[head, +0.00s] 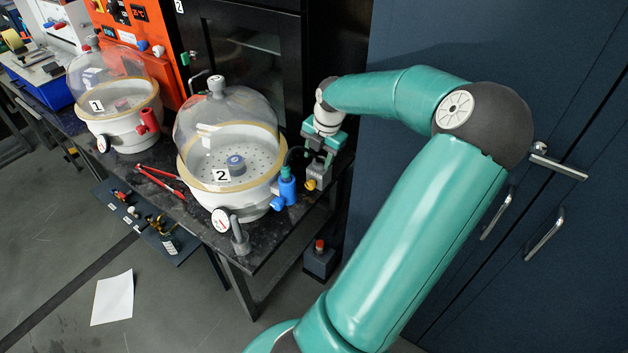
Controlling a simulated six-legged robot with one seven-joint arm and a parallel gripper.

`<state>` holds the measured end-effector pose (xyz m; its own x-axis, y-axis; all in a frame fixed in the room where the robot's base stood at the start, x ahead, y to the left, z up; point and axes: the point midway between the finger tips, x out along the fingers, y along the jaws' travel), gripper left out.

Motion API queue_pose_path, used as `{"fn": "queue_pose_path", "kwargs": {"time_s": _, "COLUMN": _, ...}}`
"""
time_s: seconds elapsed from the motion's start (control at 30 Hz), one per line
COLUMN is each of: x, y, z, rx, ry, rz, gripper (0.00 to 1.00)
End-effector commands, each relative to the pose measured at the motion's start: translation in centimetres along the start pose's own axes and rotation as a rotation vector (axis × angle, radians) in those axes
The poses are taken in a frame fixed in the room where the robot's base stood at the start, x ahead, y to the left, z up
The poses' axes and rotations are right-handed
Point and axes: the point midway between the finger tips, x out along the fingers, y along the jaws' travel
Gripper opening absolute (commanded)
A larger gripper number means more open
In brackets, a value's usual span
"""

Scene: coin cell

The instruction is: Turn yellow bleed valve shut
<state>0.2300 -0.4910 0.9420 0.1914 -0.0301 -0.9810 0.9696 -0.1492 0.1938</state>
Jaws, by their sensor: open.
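A small yellow knob (310,185), which looks like the bleed valve, sits low at the right end of the dark bench, right of the blue fitting (287,190) on desiccator 2. A grey body adjoins the knob; its turn angle is too small to tell. My gripper (319,163) is open and points down just above and slightly right of the yellow knob. It looks close to the valve, but I cannot tell whether a finger touches it. My wrist and fingers hide part of the area behind.
Desiccator 2 (188,160), with a clear dome, stands left of my gripper. Its gauge (221,220) and a grey post (239,238) are at the front. Desiccator 1 (88,109) and red tongs (161,181) are farther left. Blue cabinets (577,110) stand at right.

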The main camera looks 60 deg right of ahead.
Motion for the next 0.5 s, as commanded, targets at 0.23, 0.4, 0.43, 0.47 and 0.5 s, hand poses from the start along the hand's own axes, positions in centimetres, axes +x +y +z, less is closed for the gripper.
{"fn": "queue_pose_path", "kwargs": {"time_s": 0.23, "x": 5.1, "y": 0.1, "z": -0.2, "rx": 0.001, "ry": 0.005, "rz": 0.000, "gripper": 0.49}}
{"fn": "queue_pose_path", "kwargs": {"time_s": 0.4, "x": 8.3, "y": 0.0, "z": -0.1, "rx": 0.002, "ry": 0.003, "rz": 0.000, "gripper": 0.49}}
{"fn": "queue_pose_path", "kwargs": {"time_s": 0.43, "x": 8.9, "y": 0.0, "z": -0.1, "rx": 0.002, "ry": 0.003, "rz": 0.000, "gripper": 0.49}}
{"fn": "queue_pose_path", "kwargs": {"time_s": 0.47, "x": 9.3, "y": 0.0, "z": -0.1, "rx": 0.003, "ry": 0.003, "rz": 0.000, "gripper": 0.49}}
{"fn": "queue_pose_path", "kwargs": {"time_s": 0.5, "x": 9.8, "y": 0.0, "z": 0.0, "rx": 0.002, "ry": 0.002, "rz": 0.000, "gripper": 0.49}}
